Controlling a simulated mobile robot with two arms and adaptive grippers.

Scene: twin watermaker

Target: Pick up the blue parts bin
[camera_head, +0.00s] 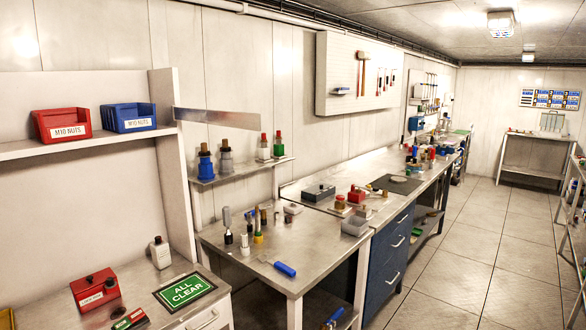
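The blue parts bin (129,112) stands upright on a white wall shelf (90,144) at the upper left. It has a white front label that ends in "NUTS". A red parts bin (62,124) with a similar label stands close to its left. The shelf's upright side panel (172,170) rises just right of the blue bin. I cannot see what is inside either bin. Neither of my grippers is in view.
Below the shelf, a counter (215,291) holds a red box (95,289), a white bottle (160,252) and a green "ALL CLEAR" sign (185,291). A tool-covered workbench (225,236) stands right of it. Open tiled floor (470,260) lies at the right.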

